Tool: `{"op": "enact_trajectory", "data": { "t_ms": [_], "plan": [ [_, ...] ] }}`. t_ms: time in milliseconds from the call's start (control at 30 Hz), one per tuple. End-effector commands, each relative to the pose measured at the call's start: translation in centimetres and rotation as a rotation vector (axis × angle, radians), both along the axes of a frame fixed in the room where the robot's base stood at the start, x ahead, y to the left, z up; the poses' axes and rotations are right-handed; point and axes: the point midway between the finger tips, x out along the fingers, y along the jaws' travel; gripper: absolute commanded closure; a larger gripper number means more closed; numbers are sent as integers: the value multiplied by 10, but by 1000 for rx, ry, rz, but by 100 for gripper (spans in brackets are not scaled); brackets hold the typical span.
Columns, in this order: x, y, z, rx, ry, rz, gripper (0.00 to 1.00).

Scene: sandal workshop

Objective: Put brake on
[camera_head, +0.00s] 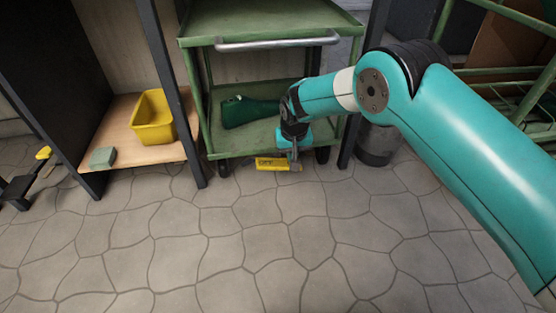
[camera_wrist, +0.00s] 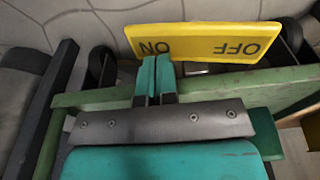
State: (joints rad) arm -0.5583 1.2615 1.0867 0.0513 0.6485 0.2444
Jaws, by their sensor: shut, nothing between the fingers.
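The yellow brake pedal (camera_head: 270,164) is at the bottom front of the green cart (camera_head: 262,149), just above the floor. In the wrist view the pedal (camera_wrist: 205,40) reads ON at the left and OFF at the right, upside down. My gripper (camera_head: 294,161) is shut and empty, at the pedal's right end in the head view. In the wrist view its fingertips (camera_wrist: 157,62) are at the ON half, overlapping the pedal's near edge. I cannot tell whether they touch it or how far the pedal is tilted.
The cart's lower shelf holds a dark green object (camera_head: 248,112); a grey handle bar (camera_head: 277,41) crosses above. At left, a wooden shelf (camera_head: 120,150) bears a yellow bin (camera_head: 153,120). A grey cylinder (camera_head: 376,145) stands right of the cart. The stone floor (camera_head: 220,240) in front is clear.

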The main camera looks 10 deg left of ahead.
Motion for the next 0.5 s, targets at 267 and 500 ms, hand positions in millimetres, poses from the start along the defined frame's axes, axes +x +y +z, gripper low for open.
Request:
{"op": "enact_trajectory", "data": {
  "t_ms": [267, 500],
  "plan": [
    [0, 0, 29, 0, 0, 0, 100],
    [0, 0, 49, 0, -1, 0, 100]
  ]
}}
